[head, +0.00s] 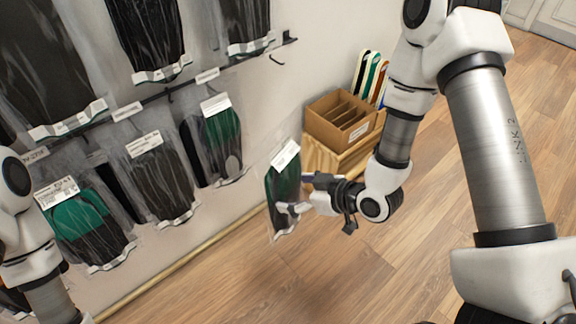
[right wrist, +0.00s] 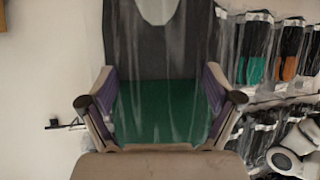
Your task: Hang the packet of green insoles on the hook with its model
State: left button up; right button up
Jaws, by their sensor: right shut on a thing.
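My right gripper (head: 297,194) is shut on a clear packet of green insoles (head: 286,183) with a white label at its top, held in the air in front of the wall. In the right wrist view the green and dark packet (right wrist: 165,112) fills the space between the gripper's purple-lined fingers (right wrist: 163,100). On the wall, packets with green and dark insoles hang at the middle (head: 222,130) and lower left (head: 75,222). A bare hook (head: 277,59) sticks out at the right end of the upper rail. My left gripper is out of view; only its arm shows.
Dark insole packets (head: 160,180) hang close together along the rails. A cardboard box (head: 340,118) stands on a wooden stand beyond my right gripper, with several coloured insoles (head: 372,75) upright behind it. The wooden floor (head: 350,280) in front is clear.

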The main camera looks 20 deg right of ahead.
jog(key=shift+s+f, duration=0.3)
jog(key=shift+f, duration=0.2)
jog(key=shift+w+f, duration=0.1)
jog(key=shift+w, duration=0.45)
jog(key=w+a, duration=0.2)
jog(key=w, duration=0.4)
jog(key=shift+w+a, duration=0.25)
jog(key=shift+w, duration=0.05)
